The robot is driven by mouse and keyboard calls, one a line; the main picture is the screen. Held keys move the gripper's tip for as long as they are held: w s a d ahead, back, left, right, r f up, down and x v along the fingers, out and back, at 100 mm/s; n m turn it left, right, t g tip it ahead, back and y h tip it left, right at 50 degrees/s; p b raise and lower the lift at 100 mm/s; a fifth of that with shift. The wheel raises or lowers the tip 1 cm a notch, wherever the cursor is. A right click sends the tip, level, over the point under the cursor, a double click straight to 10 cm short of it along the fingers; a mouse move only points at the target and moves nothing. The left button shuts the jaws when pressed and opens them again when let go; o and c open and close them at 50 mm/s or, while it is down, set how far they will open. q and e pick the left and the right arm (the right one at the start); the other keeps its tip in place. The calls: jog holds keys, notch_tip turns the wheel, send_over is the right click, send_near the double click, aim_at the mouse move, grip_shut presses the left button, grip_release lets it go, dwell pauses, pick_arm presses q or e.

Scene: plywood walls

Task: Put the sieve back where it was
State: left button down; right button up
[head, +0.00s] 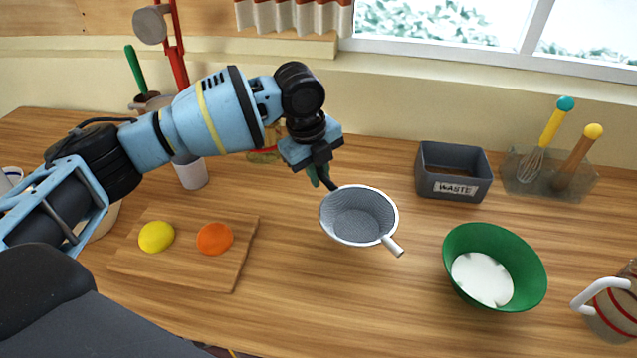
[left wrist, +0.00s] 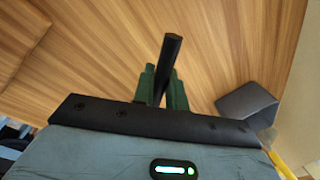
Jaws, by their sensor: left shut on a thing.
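The sieve (head: 359,216) has a grey mesh bowl with a pale rim, a short light stub at its front right and a dark handle at its back left. My left gripper (head: 318,176) is shut on the dark handle and holds the sieve over the middle of the counter. In the left wrist view the handle (left wrist: 170,62) stands between the two green fingers of my left gripper (left wrist: 163,88). The mesh bowl is not visible in that view. I cannot tell the sieve's exact height above the wood. My right gripper is not in view.
A green bowl (head: 464,238) with white contents stands right of the sieve. A grey WASTE bin (head: 452,187) and a utensil holder (head: 526,184) stand behind. A cutting board (head: 200,275) with yellow and orange fruit lies left. A striped jug (head: 612,310) is far right.

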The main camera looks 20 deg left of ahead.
pick_arm(q)
jog(key=shift+w+a+f, duration=0.1)
jog(key=shift+w+f, duration=0.05)
jog(key=shift+f, duration=1.75)
jog(key=c, duration=1.4)
grip_release()
jog(key=shift+c, duration=0.2)
notch_tip(320, 180, up, 12)
jog(key=s+a, duration=0.1)
jog(key=shift+s+a+p, duration=0.2)
jog(key=shift+s+p, duration=0.2)
jog(key=shift+p, duration=0.05)
jog(key=shift+f, duration=0.1)
